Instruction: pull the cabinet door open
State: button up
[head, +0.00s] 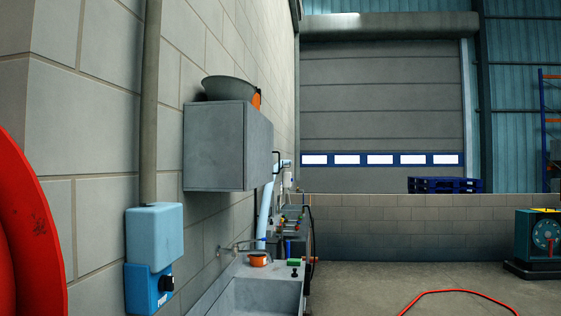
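The grey wall cabinet (214,147) hangs on the block wall left of centre. Its front faces right and is seen at a steep angle, so little of the door shows. The door looks closed against the box, though a small gap could not be told from here. A dark bracket-shaped handle (277,160) sticks out at the front's far edge. My gripper is not in view.
A grey bowl (230,88) and an orange item stand on the cabinet. Below are a sink counter (262,294) with an orange container (259,260), and a light blue box (154,236) on the wall. A red rounded object (30,225) fills the left edge. Floor at right is mostly clear, with a red hose (455,292).

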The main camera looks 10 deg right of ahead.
aim_at(258, 131)
jog(key=i+l, duration=0.25)
jog(key=i, duration=0.2)
jog(key=i+l, duration=0.25)
jog(key=i, duration=0.15)
jog(key=i+l, duration=0.25)
jog(key=i, duration=0.2)
jog(key=i+l, duration=0.25)
jog(key=i, duration=0.2)
